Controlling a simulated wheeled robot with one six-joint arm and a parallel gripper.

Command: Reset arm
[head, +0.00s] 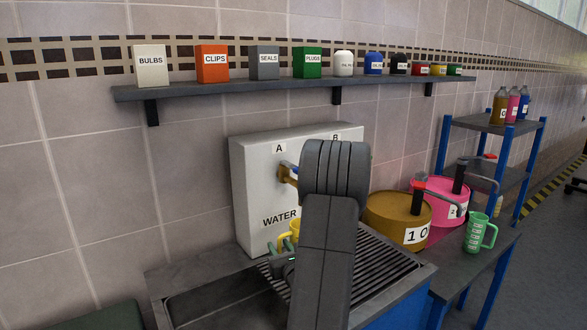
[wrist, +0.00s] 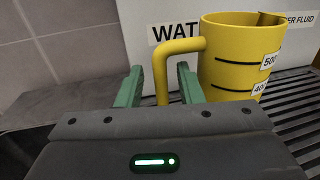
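A yellow measuring jug (wrist: 238,62) with black level lines stands on the slatted grate, in front of the white water dispenser. Its handle (wrist: 161,75) points left in the wrist view. My gripper (wrist: 159,67) has green fingers, one on each side of the handle. A gap shows between the handle and each finger, so the gripper is open around the handle, not clamped on it. In the head view my arm hides most of the yellow jug (head: 295,227) and the gripper; only bits of green finger show beside the jug.
The white dispenser (head: 252,190) with taps stands behind the grate (head: 385,275). At right are a mustard drum (head: 385,220), a pink drum (head: 455,190) and a green jug (head: 475,235). A wall shelf (head: 230,89) holds boxes and cans. A blue rack (head: 510,127) holds bottles.

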